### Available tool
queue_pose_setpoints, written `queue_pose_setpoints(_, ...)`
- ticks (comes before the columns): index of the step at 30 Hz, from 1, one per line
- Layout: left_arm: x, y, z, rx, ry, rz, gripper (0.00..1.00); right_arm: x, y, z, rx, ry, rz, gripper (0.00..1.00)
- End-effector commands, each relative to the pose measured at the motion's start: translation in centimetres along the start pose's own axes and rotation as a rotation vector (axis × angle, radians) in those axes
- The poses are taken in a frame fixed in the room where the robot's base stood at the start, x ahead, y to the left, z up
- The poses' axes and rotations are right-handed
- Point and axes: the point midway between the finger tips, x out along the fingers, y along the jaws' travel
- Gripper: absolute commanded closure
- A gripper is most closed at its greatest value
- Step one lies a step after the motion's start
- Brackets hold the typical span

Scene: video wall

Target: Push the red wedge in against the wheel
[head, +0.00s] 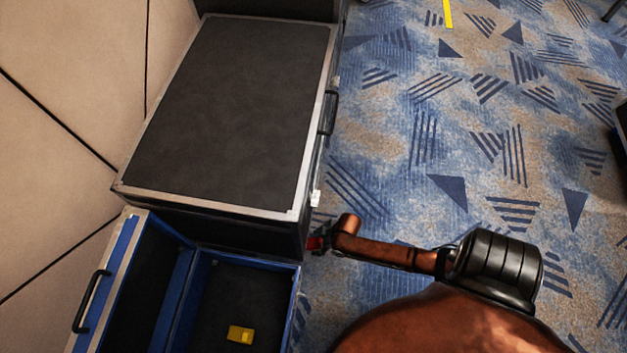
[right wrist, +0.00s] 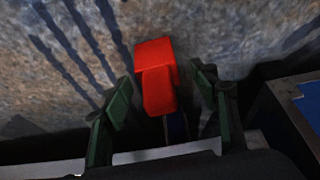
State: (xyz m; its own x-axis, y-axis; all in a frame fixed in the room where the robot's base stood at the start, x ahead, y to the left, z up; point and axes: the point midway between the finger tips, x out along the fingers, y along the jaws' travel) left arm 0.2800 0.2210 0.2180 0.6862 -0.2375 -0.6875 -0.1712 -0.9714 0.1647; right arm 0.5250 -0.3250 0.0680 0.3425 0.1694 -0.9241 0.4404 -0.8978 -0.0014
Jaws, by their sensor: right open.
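The red wedge (right wrist: 156,78) lies on the carpet between the two fingers of my right gripper (right wrist: 162,98) in the right wrist view. The fingers are open, with a gap visible on both sides of it. In the head view only a small red part of the wedge (head: 316,243) shows, low beside the black flight case (head: 225,110). My right gripper (head: 328,240) is at the case's near right corner there. A dark blue piece (right wrist: 177,127) shows just beyond the wedge's lower end; I cannot tell whether it is the wheel. My left gripper is out of view.
An open blue-lined case (head: 170,290) stands in front of the flight case, with a yellow block (head: 240,334) inside. A pale wall (head: 70,120) borders the left. Patterned blue carpet (head: 450,140) is free to the right.

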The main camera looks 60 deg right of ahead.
Motion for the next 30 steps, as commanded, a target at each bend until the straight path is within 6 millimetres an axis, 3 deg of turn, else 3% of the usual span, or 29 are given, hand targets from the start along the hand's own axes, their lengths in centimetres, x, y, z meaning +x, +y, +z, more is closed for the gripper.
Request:
queue_pose_setpoints(14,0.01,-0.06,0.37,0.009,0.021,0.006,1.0,0.5,0.04,-0.08,-0.001,0.001,0.001,0.46)
queue_pose_setpoints(30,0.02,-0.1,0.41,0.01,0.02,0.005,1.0,0.51,0.03,-0.04,-0.001,0.0,0.001,0.83)
